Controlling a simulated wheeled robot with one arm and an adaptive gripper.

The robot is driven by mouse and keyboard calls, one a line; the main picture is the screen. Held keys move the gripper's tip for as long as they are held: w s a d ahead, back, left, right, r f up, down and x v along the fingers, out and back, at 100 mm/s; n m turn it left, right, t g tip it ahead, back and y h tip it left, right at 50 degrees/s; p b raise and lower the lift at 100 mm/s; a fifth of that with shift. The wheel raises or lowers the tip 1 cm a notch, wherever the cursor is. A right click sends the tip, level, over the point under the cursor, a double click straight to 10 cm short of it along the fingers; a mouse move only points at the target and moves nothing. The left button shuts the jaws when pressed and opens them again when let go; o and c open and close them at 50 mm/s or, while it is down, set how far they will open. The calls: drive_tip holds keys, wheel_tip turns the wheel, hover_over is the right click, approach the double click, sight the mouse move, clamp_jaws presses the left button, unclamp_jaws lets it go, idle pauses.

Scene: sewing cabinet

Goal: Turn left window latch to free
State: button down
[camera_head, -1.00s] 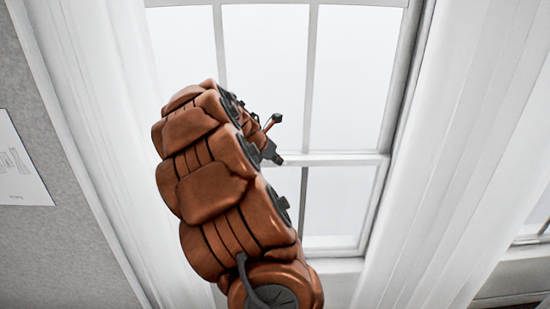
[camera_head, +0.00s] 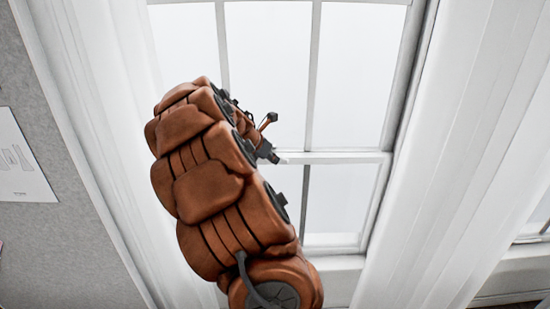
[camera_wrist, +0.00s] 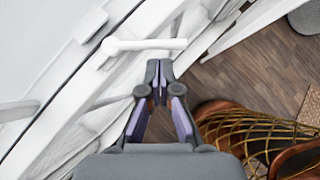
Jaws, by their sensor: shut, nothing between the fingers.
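A white window latch (camera_wrist: 145,44) shows in the wrist view, with a round pivot at its left end and a straight lever reaching right. It sits on the white window frame (camera_wrist: 75,75). My gripper (camera_wrist: 159,66) is shut and empty, its fingertips just below the lever in the picture. I cannot tell whether they touch it. In the head view my gripper (camera_head: 267,153) is small, beside the window's crossbar (camera_head: 340,157). The latch cannot be made out there; my arm covers part of the window.
White curtains hang left (camera_head: 105,150) and right (camera_head: 450,150) of the window. A paper sheet (camera_head: 22,165) is on the grey wall. The wrist view shows wooden floor (camera_wrist: 235,75) below and a brown thing with gold netting (camera_wrist: 250,130) close to the right of my gripper.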

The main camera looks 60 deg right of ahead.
drive_tip(key=a+f+b+v, duration=0.1)
drive_tip(key=b+v, duration=0.1)
drive_tip(key=v, duration=1)
drive_tip(key=shift+w+a, duration=0.3)
drive_tip(key=shift+a, duration=0.15)
drive_tip(key=s+a+f+m+y, duration=0.2)
drive_tip(key=s+a+f+m, duration=0.2)
drive_tip(key=s+a, duration=0.3)
drive_tip(key=s+a+f+m+y, duration=0.3)
drive_tip(key=s+a+m, duration=0.3)
drive_tip(key=a, duration=1.2)
drive_tip(key=s+a+f+m+y, duration=0.3)
drive_tip(key=s+a+f+m, duration=0.2)
drive_tip(key=s+a, duration=0.4)
drive_tip(key=a+m, duration=0.1)
drive_tip(key=a, duration=0.3)
drive_tip(key=shift+g, duration=0.3)
drive_tip(key=shift+d, duration=0.15)
